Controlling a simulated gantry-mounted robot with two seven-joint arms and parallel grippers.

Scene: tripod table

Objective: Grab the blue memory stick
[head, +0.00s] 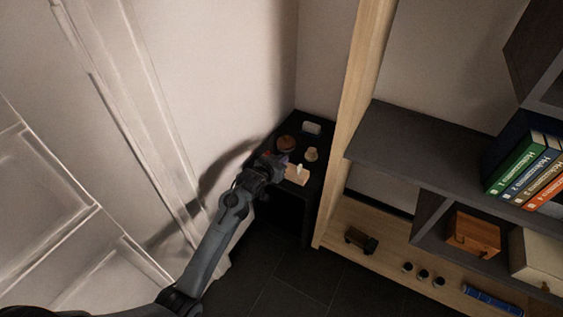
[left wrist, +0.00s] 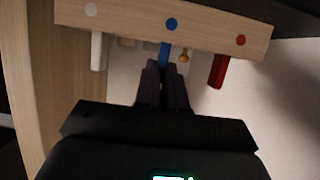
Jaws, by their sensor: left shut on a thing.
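The blue memory stick (left wrist: 164,54) shows in the left wrist view as a narrow blue bar at the light wooden block (left wrist: 205,29), in line with its blue dot. My left gripper (left wrist: 164,72) is shut on the stick's end; the fingers hide part of it. A white stick (left wrist: 97,51) and a red stick (left wrist: 218,71) are at the same block, one on each side. In the head view my left gripper (head: 273,161) is over the small dark table, beside the wooden block (head: 297,175); the blue stick cannot be made out clearly there. My right gripper is not in view.
The dark table (head: 316,177) stands in the corner, close to the wall and the wooden shelf upright (head: 350,110). A round brown thing (head: 286,143), a small beige thing (head: 311,154) and a pale thing (head: 311,128) are on it. Shelves with books (head: 522,160) are at right.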

